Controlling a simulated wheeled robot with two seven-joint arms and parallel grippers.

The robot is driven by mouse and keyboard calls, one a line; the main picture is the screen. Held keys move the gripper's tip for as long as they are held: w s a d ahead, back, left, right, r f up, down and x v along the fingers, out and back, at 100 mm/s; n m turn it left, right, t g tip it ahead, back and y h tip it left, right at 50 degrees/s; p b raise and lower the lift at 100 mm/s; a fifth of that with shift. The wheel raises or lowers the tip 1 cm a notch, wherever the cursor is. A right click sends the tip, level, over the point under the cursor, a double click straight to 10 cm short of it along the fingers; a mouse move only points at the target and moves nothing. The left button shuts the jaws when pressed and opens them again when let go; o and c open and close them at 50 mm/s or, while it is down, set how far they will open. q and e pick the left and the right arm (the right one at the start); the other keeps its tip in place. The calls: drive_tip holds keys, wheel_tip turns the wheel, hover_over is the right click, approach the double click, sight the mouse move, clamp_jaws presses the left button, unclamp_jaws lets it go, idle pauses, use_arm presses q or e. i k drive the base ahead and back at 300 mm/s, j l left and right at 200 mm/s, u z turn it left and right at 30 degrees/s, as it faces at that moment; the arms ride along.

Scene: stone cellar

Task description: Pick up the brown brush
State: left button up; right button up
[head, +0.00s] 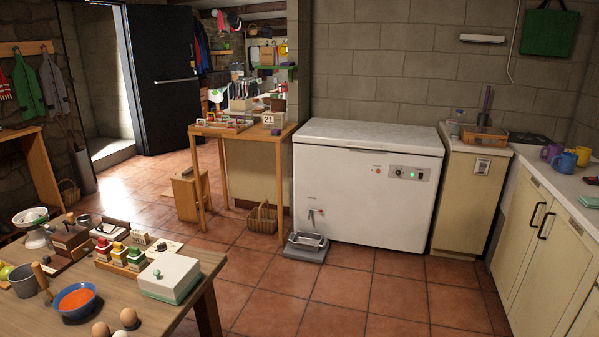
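I cannot make out a brown brush for certain in the head view. The small items on the near left table (215,262) and on the far wooden table (290,129) are too small or crowded to tell apart fully. Neither of my grippers is in view.
The near table holds a blue bowl (76,300), a grey pot (22,281), a white box (169,277) and eggs (128,317). A white chest freezer (365,190) stands mid-room, a grey tray (305,247) before it. Cabinets (545,245) line the right.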

sight(187, 173)
drive_tip(key=i+z, duration=0.25)
drive_tip(key=i, duration=1.15)
drive_tip(key=i+u, duration=0.15)
drive_tip(key=i, duration=0.35)
drive_tip(key=i+l+u, duration=0.15)
drive_tip(key=i, duration=0.3)
drive_tip(key=i+u, duration=0.15)
drive_tip(key=i, duration=0.35)
drive_tip(key=i+j+u, duration=0.15)
drive_tip(key=i+u, duration=0.15)
drive_tip(key=i, duration=0.35)
drive_tip(key=i+u, duration=0.35)
drive_tip(key=i, duration=0.25)
drive_tip(key=i+j+u, duration=0.15)
drive_tip(key=i+j, duration=0.3)
drive_tip(key=j, duration=0.2)
drive_tip(key=i+j+u, duration=0.1)
drive_tip(key=i+j, duration=0.4)
drive_tip(key=i+z, duration=0.1)
drive_tip(key=i, duration=0.55)
drive_tip(key=i+j+z, duration=0.15)
drive_tip(key=i, duration=0.5)
drive_tip(key=i+l, duration=0.2)
